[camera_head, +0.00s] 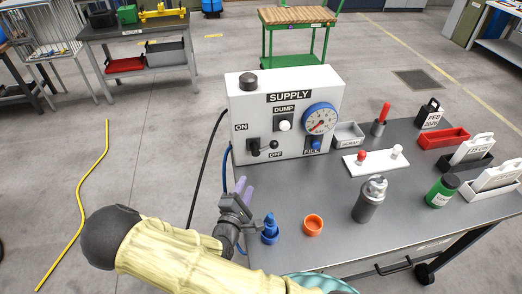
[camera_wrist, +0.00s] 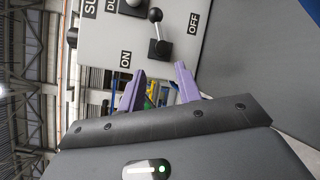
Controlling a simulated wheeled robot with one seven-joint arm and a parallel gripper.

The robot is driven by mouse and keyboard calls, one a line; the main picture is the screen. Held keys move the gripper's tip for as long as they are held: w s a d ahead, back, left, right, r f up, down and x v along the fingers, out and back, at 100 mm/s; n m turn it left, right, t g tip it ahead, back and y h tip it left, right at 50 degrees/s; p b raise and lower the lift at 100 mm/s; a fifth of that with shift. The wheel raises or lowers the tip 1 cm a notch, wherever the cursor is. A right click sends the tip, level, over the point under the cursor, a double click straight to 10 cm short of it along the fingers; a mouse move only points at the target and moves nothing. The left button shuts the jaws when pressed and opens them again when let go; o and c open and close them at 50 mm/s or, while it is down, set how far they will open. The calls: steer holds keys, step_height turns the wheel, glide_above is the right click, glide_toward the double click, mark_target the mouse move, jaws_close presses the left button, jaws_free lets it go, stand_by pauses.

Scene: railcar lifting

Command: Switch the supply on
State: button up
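The white supply box (camera_head: 287,88) stands at the table's left rear, with its labelled front facing me. Its black lever (camera_head: 265,147) has a ball end pointing right, towards the OFF label (camera_head: 276,155) and away from the ON label (camera_head: 240,127). My gripper (camera_head: 245,187) is below and slightly left of the lever, apart from it. In the wrist view, the lever (camera_wrist: 157,32) shows beyond the two purple fingers of my gripper (camera_wrist: 159,72). A gap separates the fingers, and nothing is between them.
A blue fitting (camera_head: 270,231) and an orange ring (camera_head: 313,224) are near my gripper on the grey table (camera_head: 330,250). A DUMP button (camera_head: 284,125), a gauge (camera_head: 320,118) and a blue FILL knob (camera_head: 316,144) are on the box. A dark hose (camera_head: 207,150) hangs left of it.

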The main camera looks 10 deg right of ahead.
mark_target(261, 149)
steer(key=shift+w, duration=0.1)
steer(key=p+x, duration=0.5)
steer(key=x, duration=1.2)
steer(key=shift+w+r, duration=0.1)
jaws_close()
